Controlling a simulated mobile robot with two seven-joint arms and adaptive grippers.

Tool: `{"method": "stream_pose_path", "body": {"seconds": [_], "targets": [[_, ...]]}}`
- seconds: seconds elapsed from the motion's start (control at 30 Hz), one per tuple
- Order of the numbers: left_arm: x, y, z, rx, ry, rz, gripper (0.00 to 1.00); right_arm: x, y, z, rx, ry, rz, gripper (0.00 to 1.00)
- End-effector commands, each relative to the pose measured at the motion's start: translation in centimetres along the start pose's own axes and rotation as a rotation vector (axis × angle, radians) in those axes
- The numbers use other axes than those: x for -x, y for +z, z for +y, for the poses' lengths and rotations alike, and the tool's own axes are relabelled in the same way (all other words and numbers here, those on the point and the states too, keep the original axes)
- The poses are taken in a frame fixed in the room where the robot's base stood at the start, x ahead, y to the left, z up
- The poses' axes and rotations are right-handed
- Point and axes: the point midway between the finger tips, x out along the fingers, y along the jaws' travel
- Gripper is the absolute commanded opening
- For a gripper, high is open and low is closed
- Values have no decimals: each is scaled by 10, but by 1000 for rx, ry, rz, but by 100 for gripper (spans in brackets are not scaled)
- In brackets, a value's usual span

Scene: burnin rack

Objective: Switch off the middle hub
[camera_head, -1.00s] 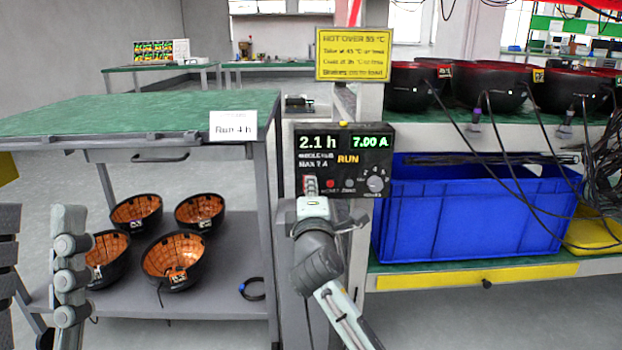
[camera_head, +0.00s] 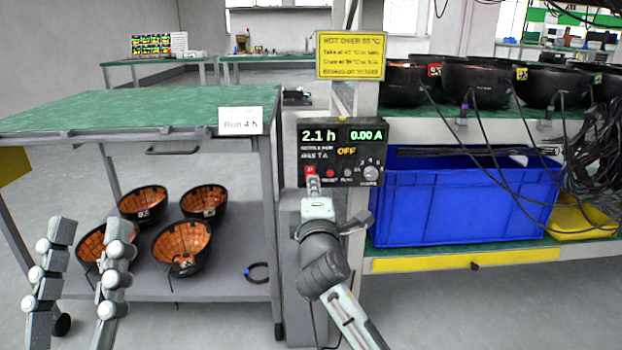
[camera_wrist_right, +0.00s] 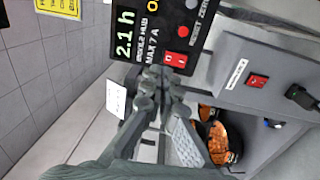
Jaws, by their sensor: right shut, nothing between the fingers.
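The middle hub's black control box (camera_head: 342,163) is on the grey post. Its display reads 2.1 h and 0.00 A, with OFF in orange. The red rocker switch (camera_head: 311,170) at its lower left also shows in the right wrist view (camera_wrist_right: 175,60). My right gripper (camera_head: 313,184) is shut and empty, with its fingertips right at the rocker and partly over its lower edge; whether they touch cannot be told. The fingertips also show in the right wrist view (camera_wrist_right: 166,78). My left gripper (camera_head: 90,228) is open and empty at the lower left, in front of the cart.
A green-topped cart (camera_head: 130,110) with a "Run 4 h" card holds several black bowls with orange insides (camera_head: 182,245) on its lower shelf. Another red switch (camera_wrist_right: 258,80) shows on a grey panel in the wrist view.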

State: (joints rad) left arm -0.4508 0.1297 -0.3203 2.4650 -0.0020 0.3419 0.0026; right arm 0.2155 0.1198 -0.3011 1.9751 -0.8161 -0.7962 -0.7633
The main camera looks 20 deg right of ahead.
Motion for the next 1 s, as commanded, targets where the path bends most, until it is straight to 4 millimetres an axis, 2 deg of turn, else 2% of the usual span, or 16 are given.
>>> {"method": "stream_pose_path", "body": {"seconds": [0.03,0.2,0.4,1.0], "targets": [[-2,2,1,2,1,-24,40,13,0,3,-1,-3,0,0],[-2,13,2,6,1,-92,40,46,0,9,-2,-3,-1,0],[0,19,3,8,2,-131,40,68,1,12,0,-1,-2,0],[0,20,3,8,2,-137,40,74,-3,12,-22,-1,18,0]]}}
